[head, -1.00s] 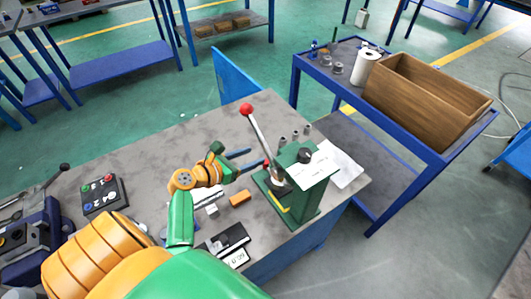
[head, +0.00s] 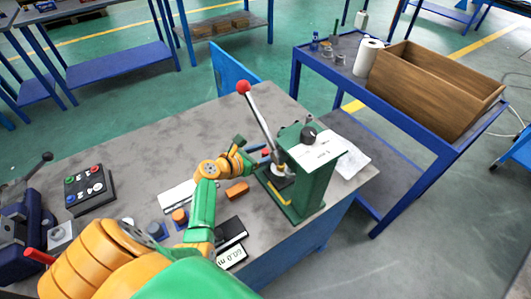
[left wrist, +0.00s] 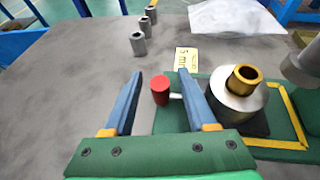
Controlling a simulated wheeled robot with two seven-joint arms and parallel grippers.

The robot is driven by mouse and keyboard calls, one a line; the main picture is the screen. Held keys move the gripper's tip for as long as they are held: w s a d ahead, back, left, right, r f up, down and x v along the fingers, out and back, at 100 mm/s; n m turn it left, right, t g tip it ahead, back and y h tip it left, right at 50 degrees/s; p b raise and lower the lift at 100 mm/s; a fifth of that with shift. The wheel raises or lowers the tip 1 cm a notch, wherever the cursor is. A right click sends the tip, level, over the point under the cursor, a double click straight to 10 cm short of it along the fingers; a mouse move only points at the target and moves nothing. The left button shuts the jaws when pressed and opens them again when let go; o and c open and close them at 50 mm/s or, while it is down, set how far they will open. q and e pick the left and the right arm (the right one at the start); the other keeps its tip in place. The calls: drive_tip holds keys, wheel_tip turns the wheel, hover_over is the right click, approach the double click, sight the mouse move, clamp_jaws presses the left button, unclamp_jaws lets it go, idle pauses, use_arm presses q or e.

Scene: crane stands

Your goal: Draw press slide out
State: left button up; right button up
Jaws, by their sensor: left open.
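The green press (head: 310,180) stands on the right of the grey bench, with a lever topped by a red ball (head: 243,87). In the left wrist view, a red knob (left wrist: 160,91) on a short pale rod sticks out from the press slide side. A grey ring with a brass bush (left wrist: 241,80) stands on the dark slide plate (left wrist: 254,124) beside it. My left gripper (left wrist: 160,76) is open, its blue fingers on either side of the red knob with gaps visible. In the head view my left gripper (head: 262,152) is at the press's left side. My right gripper is out of view.
Several metal sleeves (left wrist: 138,43) stand behind the knob, near a yellow label (left wrist: 186,58). An orange block (head: 237,192) and a black caliper case (head: 231,233) lie before the press. A button box (head: 88,190) stands at left. The bench's back middle is clear.

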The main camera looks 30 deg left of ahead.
use_arm(q)
drive_tip(key=shift+c, duration=0.3)
clamp_jaws()
idle(1.0)
drive_tip(key=a, duration=0.1)
drive_tip(key=w+a+b, duration=0.1)
drive_tip(key=a, duration=0.1)
drive_tip(key=shift+w+a, duration=0.15)
drive_tip(key=shift+a, duration=0.05)
drive_tip(key=shift+r, duration=0.2)
